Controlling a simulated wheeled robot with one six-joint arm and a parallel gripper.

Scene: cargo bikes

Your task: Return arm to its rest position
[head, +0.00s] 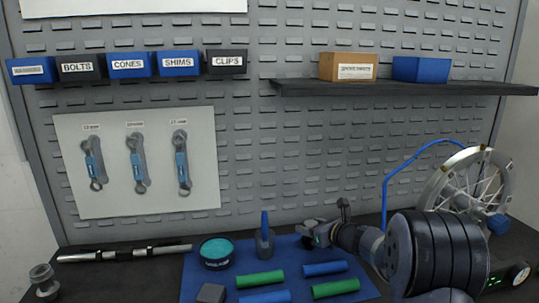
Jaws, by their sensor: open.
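My arm comes in from the lower right of the head view, its large dark ringed joint in front of the bench. My gripper (312,236) is at the arm's left end, above the right back part of the blue mat (225,283). Its fingers are small and partly lost against the dark bench edge. I see nothing held in it.
Green and blue cylinders (260,279), a teal-topped tin (217,252) and a blue-tipped bottle (265,240) are on the mat. A spoked wheel (468,190) stands right, behind my arm. A shelf (400,89), labelled bins (128,65) and wrenches (137,163) are on the panel.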

